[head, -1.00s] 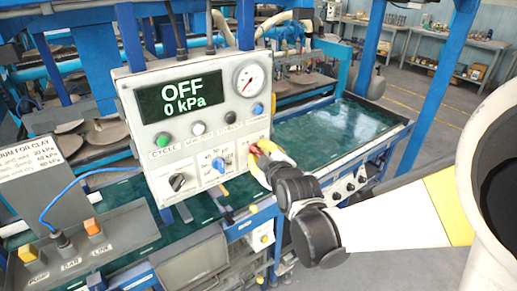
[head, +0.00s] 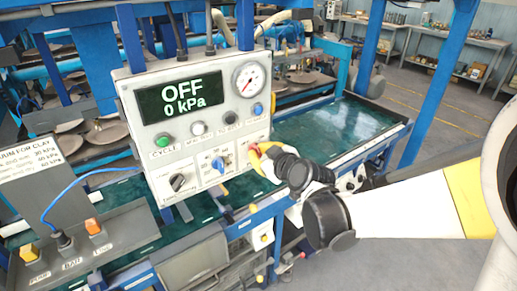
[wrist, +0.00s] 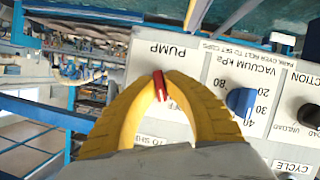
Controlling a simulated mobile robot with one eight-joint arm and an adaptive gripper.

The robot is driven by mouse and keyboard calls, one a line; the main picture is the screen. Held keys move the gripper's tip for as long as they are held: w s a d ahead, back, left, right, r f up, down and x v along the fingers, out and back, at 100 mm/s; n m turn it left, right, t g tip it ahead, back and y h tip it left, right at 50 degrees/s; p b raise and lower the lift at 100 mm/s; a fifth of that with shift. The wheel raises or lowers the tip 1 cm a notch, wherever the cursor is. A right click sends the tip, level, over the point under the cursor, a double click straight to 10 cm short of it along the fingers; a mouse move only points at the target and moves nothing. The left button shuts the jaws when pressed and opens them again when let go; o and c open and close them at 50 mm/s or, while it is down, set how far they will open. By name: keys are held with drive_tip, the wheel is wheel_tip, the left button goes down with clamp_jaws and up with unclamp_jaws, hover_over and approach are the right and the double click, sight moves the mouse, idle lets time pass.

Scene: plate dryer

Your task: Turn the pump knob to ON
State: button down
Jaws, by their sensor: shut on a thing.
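The red pump knob (wrist: 159,86) shows in the wrist view between my yellow fingertips, just below the label PUMP. Its handle lies nearly upright in that picture, leaning slightly. My gripper (wrist: 161,93) is shut on it. In the head view my gripper (head: 258,151) is at the right side of the control panel (head: 135,100), and the fingers cover most of the knob. The panel display (head: 180,97) reads OFF and 0 kPa.
A blue vacuum knob (wrist: 240,101) is close to the right of my fingers in the wrist view. A black knob (head: 178,182) is at the panel's lower left. A gauge (head: 249,80) sits above. A switch box (head: 110,240) stands at front left.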

drive_tip(key=m+g+y, duration=0.1)
drive_tip(key=m, duration=0.1)
drive_tip(key=m+y+b, duration=0.1)
drive_tip(key=m, duration=0.1)
drive_tip(key=shift+w+g+y, duration=0.1)
drive_tip(key=shift+g+y, duration=0.2)
drive_tip(key=shift+g, duration=0.1)
drive_tip(key=m+y+b, duration=0.1)
drive_tip(key=m, duration=0.1)
drive_tip(key=shift+m+g, duration=0.3)
drive_tip(key=shift+m+y+b, duration=0.65)
drive_tip(key=shift+m+y, duration=0.25)
drive_tip(key=shift+m, duration=0.2)
drive_tip(key=shift+g, duration=0.3)
drive_tip(key=c, duration=1.5)
unclamp_jaws()
drive_tip(key=v, duration=1.2)
